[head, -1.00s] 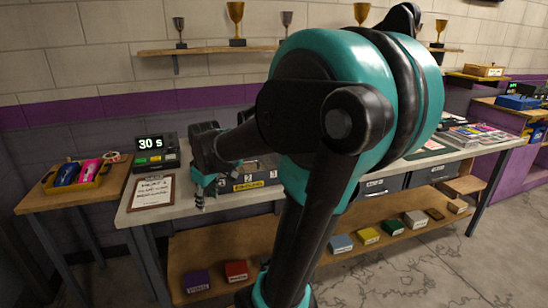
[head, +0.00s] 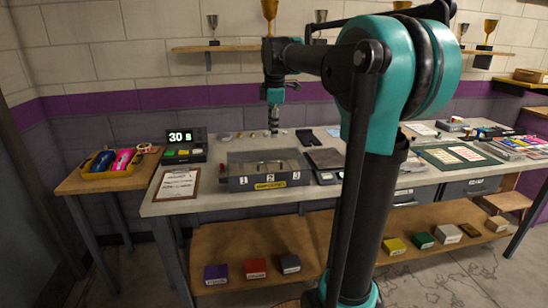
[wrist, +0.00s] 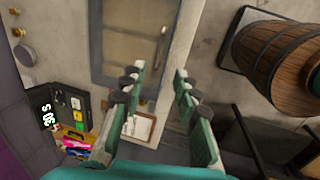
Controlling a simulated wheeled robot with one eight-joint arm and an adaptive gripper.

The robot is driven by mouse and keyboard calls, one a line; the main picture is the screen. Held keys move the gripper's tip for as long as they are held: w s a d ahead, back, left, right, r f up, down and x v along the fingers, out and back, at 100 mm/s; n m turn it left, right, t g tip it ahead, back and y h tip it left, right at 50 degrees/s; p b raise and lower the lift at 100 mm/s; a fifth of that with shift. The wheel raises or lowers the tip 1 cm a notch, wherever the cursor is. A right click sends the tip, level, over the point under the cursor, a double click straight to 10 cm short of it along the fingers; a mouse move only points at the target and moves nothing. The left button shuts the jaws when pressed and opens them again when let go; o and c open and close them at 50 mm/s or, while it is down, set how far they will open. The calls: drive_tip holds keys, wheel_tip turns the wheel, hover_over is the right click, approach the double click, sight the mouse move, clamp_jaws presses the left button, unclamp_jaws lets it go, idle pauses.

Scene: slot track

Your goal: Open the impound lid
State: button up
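The impound box (head: 242,184) is a grey case on the workbench, with a yellow label and the numbers 1, 2 and 3 on its front. Its lid (head: 262,156) looks like a see-through panel lying shut, with small items dimly visible under it. In the wrist view the lid (wrist: 128,45) lies beyond the fingers, with a small bar near its edge. My gripper (head: 274,130) points down above the back of the box, apart from it. In the wrist view my gripper (wrist: 158,88) has its fingers apart with nothing between them.
A timer (head: 184,147) reading 30 s and a clipboard (head: 178,183) stand left of the box. A dark scale-like device (head: 325,160) is close on its right. Small round items lie behind it. A wooden barrel (wrist: 275,65) shows in the wrist view.

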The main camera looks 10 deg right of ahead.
sight(271, 162)
drive_tip(key=f, duration=0.4)
drive_tip(key=w+f, duration=0.1)
drive_tip(key=f, duration=0.3)
drive_tip(key=w+f, duration=0.1)
drive_tip(key=f, duration=0.3)
drive_tip(key=shift+w+f, duration=0.25)
clamp_jaws()
